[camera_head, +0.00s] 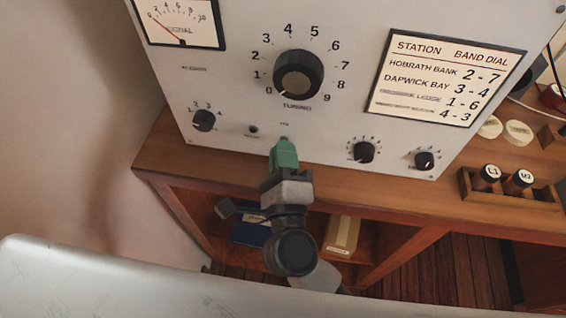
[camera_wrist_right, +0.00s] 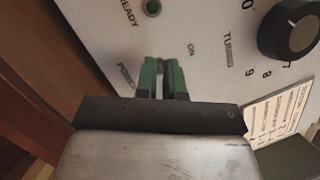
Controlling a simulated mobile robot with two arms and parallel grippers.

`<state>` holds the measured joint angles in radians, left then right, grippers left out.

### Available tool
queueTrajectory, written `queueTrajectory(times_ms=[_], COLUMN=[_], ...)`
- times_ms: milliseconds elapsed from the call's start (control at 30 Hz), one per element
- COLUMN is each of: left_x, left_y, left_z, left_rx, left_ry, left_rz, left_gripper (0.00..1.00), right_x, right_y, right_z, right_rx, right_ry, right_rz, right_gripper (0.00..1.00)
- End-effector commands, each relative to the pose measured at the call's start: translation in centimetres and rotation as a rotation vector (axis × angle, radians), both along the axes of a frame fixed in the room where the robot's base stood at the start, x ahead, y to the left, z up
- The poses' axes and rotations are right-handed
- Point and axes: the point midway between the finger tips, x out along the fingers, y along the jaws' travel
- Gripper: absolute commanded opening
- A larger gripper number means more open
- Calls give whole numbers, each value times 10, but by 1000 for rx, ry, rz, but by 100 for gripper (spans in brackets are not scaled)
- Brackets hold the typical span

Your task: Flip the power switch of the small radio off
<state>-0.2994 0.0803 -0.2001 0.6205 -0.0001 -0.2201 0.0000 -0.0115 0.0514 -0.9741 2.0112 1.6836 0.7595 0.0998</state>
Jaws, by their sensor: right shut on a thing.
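The small radio (camera_head: 235,90) has a pale front panel with a large tuning knob (camera_head: 298,75), a signal meter at the upper left and small knobs along the bottom. My right gripper (camera_head: 284,145) is at the lower middle of the panel, with its green fingertips against or very near it. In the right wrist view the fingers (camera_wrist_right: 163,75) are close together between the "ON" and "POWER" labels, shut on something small. The power switch is hidden by the fingers, so its position cannot be told. My left gripper is not in view.
The radio stands on a wooden shelf unit (camera_head: 160,160) with a blue item and a box below. A station card (camera_head: 443,77) is on the panel. At right is a wooden rack (camera_head: 510,190) with two labelled cylinders, beside pale discs (camera_head: 518,132).

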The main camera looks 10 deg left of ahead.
Motion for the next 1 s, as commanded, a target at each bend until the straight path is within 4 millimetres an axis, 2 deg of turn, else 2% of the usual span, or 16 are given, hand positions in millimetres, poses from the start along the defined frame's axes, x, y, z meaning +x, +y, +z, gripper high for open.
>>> queueTrajectory(times_ms=[33, 100, 467, 500, 567, 867, 1000], left_x=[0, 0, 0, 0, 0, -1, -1], left_y=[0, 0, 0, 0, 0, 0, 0], left_z=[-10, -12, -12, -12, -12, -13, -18], left_rx=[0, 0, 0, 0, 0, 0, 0], left_ry=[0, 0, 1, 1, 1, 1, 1], left_rz=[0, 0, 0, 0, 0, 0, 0], left_gripper=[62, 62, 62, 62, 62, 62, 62], right_x=[0, 0, 0, 0, 0, -2, -16], right_y=[0, 0, 0, 0, 0, 0, -3], right_z=[-6, -5, -2, -2, -2, -3, -9], right_rx=[-1, -2, -3, -3, -3, -3, -4], right_ry=[-20, -40, -54, -54, -54, -53, -51], right_rz=[0, 1, 0, 0, 0, 1, 1], right_gripper=[0, 0, 0, 12, 19, 19, 19])
